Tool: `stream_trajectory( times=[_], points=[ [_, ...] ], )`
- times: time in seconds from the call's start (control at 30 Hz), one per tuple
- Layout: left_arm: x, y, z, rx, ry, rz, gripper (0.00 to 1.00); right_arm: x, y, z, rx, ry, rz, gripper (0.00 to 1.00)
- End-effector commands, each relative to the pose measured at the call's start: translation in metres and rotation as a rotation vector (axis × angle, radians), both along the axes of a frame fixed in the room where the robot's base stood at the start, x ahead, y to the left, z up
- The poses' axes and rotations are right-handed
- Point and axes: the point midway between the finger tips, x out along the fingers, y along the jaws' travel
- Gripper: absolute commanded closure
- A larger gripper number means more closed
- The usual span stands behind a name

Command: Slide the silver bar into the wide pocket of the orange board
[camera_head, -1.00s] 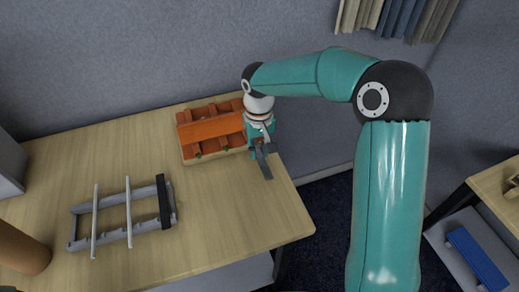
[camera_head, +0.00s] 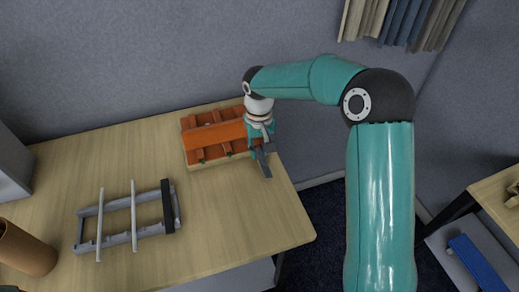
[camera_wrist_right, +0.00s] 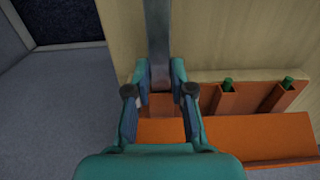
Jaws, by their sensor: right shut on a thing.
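The orange board (camera_head: 207,137) lies near the back edge of the table, with raised ribs and channels; it also shows in the right wrist view (camera_wrist_right: 230,138). My right gripper (camera_head: 261,143) is at the board's right end, shut on the silver bar (camera_head: 264,166). In the right wrist view the bar (camera_wrist_right: 158,45) runs between the fingers (camera_wrist_right: 155,88) and away over the table. The bar's board-side end is close to an orange channel below the fingers. Whether it is inside the pocket is hidden. My left gripper is out of view.
A grey rack (camera_head: 118,238) on the left of the table carries two thin light rods and a dark bar (camera_head: 168,206). The table's right edge is close to the bar.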

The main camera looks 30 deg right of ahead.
Motion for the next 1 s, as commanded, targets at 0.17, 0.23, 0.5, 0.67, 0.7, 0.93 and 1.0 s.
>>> stream_trajectory(
  times=[0.17,0.23,0.5,0.67,0.7,0.93,1.0],
  points=[
    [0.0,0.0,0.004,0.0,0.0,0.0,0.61,0.005,-0.001,0.001,0.0,0.0,-0.001,1.0],
    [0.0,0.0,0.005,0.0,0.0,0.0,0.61,0.006,-0.002,0.001,0.0,0.0,-0.001,1.0],
    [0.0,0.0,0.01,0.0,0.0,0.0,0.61,0.013,-0.003,0.001,0.0,0.0,0.0,1.0],
    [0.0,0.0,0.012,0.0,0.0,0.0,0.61,0.017,-0.004,0.001,0.0,0.0,0.001,1.0],
    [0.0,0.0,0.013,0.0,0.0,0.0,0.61,0.018,-0.004,0.001,0.0,0.0,0.001,1.0],
    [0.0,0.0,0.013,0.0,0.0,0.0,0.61,0.019,-0.005,0.0,-0.001,-0.003,0.001,0.51],
    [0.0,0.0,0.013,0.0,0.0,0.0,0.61,0.02,-0.005,0.001,-0.001,-0.004,0.001,0.49]
  ],
)
